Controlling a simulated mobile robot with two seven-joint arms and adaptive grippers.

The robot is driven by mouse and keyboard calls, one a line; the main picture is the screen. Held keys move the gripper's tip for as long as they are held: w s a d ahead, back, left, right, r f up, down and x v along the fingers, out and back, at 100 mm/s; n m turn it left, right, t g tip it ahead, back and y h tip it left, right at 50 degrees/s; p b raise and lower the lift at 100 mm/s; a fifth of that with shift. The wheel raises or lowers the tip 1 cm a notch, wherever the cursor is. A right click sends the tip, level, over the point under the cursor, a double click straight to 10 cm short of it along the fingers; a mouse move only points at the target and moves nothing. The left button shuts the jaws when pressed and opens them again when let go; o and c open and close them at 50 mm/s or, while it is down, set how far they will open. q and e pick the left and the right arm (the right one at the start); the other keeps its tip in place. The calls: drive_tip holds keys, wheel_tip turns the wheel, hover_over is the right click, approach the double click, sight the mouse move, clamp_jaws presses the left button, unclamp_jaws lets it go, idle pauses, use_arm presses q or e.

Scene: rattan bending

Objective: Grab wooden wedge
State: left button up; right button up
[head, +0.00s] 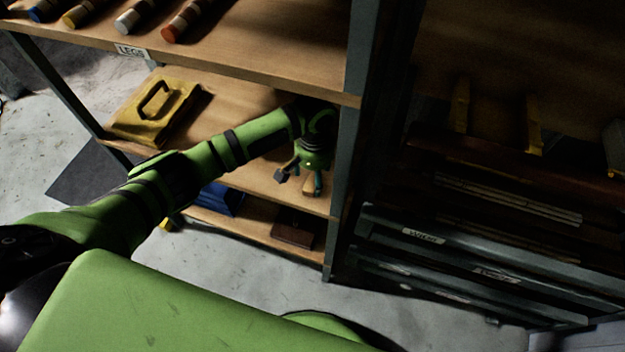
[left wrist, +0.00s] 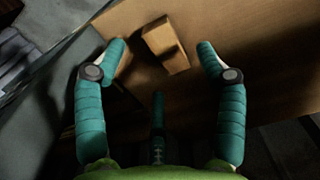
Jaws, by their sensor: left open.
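A light wooden wedge (left wrist: 165,46) lies on a wooden shelf (left wrist: 270,60) in the left wrist view, ahead of and between the fingers of my left gripper (left wrist: 162,52). A second light wooden piece (left wrist: 124,62) shows partly behind the left-hand finger. My left gripper is open, with nothing held. In the head view my left gripper (head: 298,180) reaches down into the shelf unit, over a lower shelf, and a small tan piece (head: 310,187) shows by its fingers. I cannot tell whether any finger touches the wood. My right gripper is out of view.
A blue object (head: 220,199) and a brown block (head: 293,228) are lower down. The grey shelf post (head: 343,190) stands close right of my gripper. A dark rack (head: 480,255) is further right.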

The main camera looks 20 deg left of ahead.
sight(314, 183)
use_arm(q)
wheel_tip(314, 183, down, 3)
drive_tip(key=shift+r, duration=0.1)
drive_tip(key=shift+w+f, duration=0.1)
drive_tip(key=shift+f, duration=0.5)
drive_tip(key=c, duration=1)
drive_tip(key=shift+r, duration=0.15)
drive_tip(key=shift+c, duration=0.2)
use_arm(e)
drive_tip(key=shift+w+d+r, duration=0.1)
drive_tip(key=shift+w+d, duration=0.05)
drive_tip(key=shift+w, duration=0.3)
